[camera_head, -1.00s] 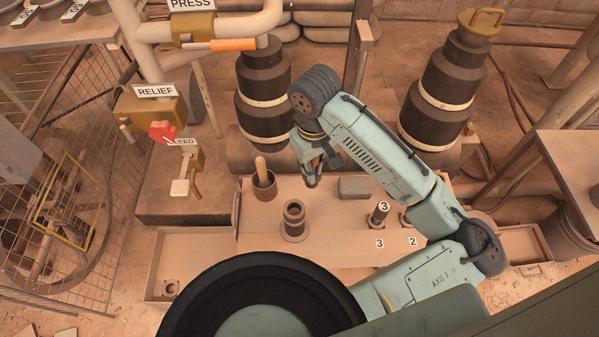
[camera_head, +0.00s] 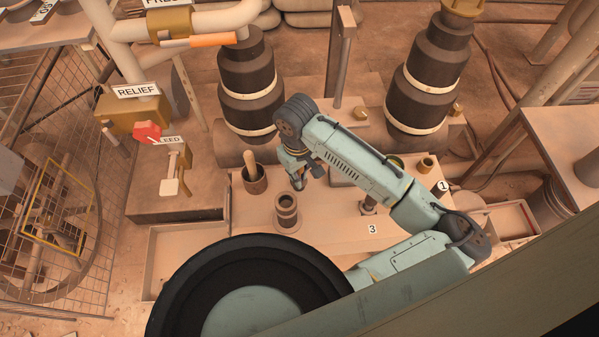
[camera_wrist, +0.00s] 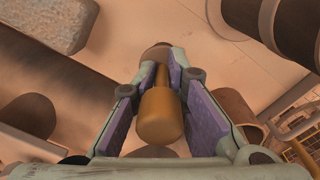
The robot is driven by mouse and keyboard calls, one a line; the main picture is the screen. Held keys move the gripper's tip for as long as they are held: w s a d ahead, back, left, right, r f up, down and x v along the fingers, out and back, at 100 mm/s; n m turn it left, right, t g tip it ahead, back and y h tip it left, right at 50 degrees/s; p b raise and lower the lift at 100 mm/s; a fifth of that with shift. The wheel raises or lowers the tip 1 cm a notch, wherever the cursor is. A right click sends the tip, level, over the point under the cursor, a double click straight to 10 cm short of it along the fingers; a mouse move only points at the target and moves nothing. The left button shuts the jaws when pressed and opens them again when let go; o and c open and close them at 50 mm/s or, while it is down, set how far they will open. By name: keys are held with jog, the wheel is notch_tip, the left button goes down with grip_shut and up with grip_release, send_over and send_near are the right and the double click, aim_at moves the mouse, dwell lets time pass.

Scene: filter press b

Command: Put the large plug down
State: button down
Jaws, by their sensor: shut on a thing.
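My gripper (camera_head: 298,184) is above the pale bench (camera_head: 330,222), just behind and slightly right of an upright dark collar (camera_head: 287,208) in the head view. In the wrist view, my gripper (camera_wrist: 158,95) is shut on the large plug (camera_wrist: 160,118). Its thick ochre end faces the camera, and a thin stem runs from it between the purple finger pads. A brown round part (camera_wrist: 156,52) shows beyond the stem. The held plug is mostly hidden in the head view. I cannot tell whether its far end touches the bench.
A cup with a wooden handle (camera_head: 254,177) stands left of my gripper. A grey block (camera_wrist: 45,22) lies at the wrist view's upper left. Small posts and number tags (camera_head: 372,229) are to the right. Large black stacked columns (camera_head: 247,92) stand behind.

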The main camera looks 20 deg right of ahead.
jog(key=shift+f, duration=0.15)
jog(key=c, duration=1.5)
grip_release()
jog(key=r, duration=1.2)
jog(key=shift+a+r, duration=0.2)
